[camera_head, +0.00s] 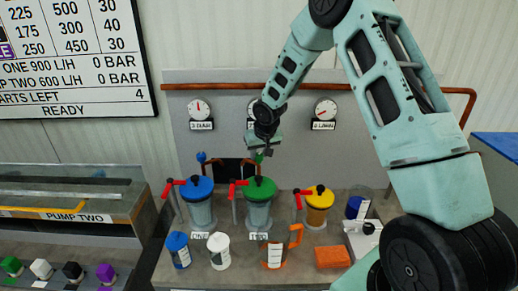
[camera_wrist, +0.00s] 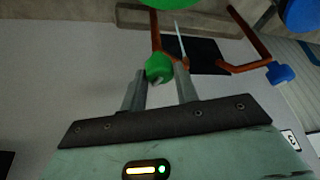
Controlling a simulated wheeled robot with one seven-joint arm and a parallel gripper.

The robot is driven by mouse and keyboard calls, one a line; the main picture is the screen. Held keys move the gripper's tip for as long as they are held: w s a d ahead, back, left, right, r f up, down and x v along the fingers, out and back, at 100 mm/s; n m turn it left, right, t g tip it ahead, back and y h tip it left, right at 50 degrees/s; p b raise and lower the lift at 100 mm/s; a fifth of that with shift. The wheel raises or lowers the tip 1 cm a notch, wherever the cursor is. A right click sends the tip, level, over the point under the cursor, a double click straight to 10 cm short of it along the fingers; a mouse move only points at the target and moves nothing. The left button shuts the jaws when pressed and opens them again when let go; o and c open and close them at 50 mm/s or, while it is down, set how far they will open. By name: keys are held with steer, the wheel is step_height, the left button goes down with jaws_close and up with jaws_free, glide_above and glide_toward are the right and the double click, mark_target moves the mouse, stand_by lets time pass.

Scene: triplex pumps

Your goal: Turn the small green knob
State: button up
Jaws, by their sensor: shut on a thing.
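The small green knob (camera_wrist: 158,68) sits at the end of a copper-coloured pipe in the wrist view. My gripper (camera_wrist: 161,80) has one finger on each side of it and is shut on it. In the head view the small green knob (camera_head: 259,157) shows only as a bit of green below my gripper (camera_head: 264,150), above the green-lidded canister (camera_head: 259,207). My wrist hides part of the middle gauge behind it. The knob's turn angle cannot be told.
A small blue knob (camera_head: 201,157) stands to the left, and also shows in the wrist view (camera_wrist: 281,73). Blue-lidded (camera_head: 199,207) and yellow-lidded (camera_head: 318,208) canisters flank the green one. Cups and an orange block (camera_head: 332,257) stand in front. A grey gauge panel (camera_head: 228,95) is behind.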

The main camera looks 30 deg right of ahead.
steer(key=n+y+p, duration=0.1)
steer(key=n+p, duration=0.2)
steer(key=shift+d+r, duration=0.1)
steer(key=shift+r, duration=0.1)
steer(key=shift+f+n+y+p, duration=0.15)
steer(key=shift+n+y+p, duration=0.25)
steer(key=shift+n+p, duration=0.5)
steer(key=shift+f, duration=0.1)
steer(key=o, duration=1)
steer(key=shift+c, duration=0.2)
steer(key=b+v, duration=0.2)
steer(key=v, duration=1.5)
steer(key=shift+s+d, duration=0.1)
